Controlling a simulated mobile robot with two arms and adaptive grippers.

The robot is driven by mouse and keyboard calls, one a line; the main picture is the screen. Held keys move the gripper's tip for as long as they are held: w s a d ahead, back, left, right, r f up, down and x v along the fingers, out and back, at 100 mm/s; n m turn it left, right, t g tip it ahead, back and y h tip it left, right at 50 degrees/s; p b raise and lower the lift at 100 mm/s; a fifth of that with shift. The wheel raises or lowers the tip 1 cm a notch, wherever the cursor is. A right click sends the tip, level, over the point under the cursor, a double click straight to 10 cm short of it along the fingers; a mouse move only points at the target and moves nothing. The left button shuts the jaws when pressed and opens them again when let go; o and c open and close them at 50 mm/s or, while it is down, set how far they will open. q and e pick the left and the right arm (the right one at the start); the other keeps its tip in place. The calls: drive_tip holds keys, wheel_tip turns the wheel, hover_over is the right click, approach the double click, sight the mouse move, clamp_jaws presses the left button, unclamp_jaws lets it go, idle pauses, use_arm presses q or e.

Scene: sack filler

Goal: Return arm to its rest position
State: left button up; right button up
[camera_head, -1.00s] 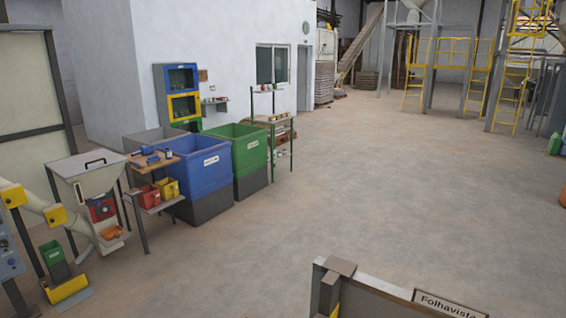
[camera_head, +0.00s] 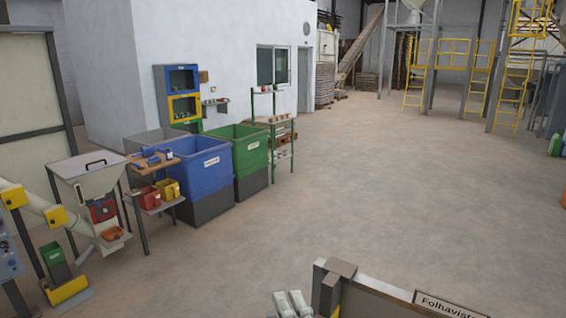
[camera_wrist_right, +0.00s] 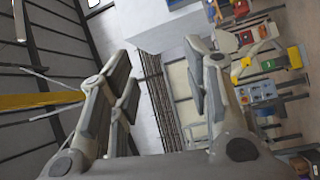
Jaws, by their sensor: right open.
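My right gripper (camera_wrist_right: 160,85) fills the lower part of the right wrist view. Its two grey fingers stand wide apart, and nothing is between them. In the head view, light grey gripper tips (camera_head: 291,303) show at the bottom edge, just left of a brown-edged panel; I take them for my right gripper. The rest of that arm is below the picture. My left gripper is not in view.
The panel (camera_head: 390,296) with a "Folhavista" sign stands close by at bottom right. A blue bin (camera_head: 205,170), a green bin (camera_head: 250,155) and a hopper machine (camera_head: 92,185) stand at left. The floor (camera_head: 370,190) between is open.

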drive_tip(key=s+d+f+m+g+h, duration=0.2)
drive_tip(key=d+f+m+g+h, duration=0.2)
drive_tip(key=d+f+m, duration=0.45)
drive_tip(key=s+d+f+m+g+h, duration=0.1)
drive_tip(key=s+d+f+m+g, duration=0.45)
drive_tip(key=s+f, duration=0.4)
drive_tip(key=s+d+f+m+g+h, duration=0.1)
drive_tip(key=s+d+f+m+g, duration=0.4)
drive_tip(key=s+f, duration=0.4)
wheel_tip(320, 180, down, 32)
drive_tip(key=s+n+g+b, duration=0.1)
drive_tip(key=s+n+b, duration=0.1)
drive_tip(key=b, duration=0.4)
drive_tip(key=s+d+f+b, duration=0.2)
drive_tip(key=s+f, duration=0.6)
drive_tip(key=f, duration=0.2)
drive_tip(key=s+d+f+g+b, duration=0.1)
drive_tip(key=s+d+f+b, duration=0.1)
drive_tip(key=s+f, duration=0.6)
wheel_tip(320, 180, down, 3)
drive_tip(key=shift+s+f+b, duration=0.1)
drive_tip(key=shift+s+b, duration=0.25)
drive_tip(key=shift+b, duration=0.35)
drive_tip(key=shift+g, duration=0.25)
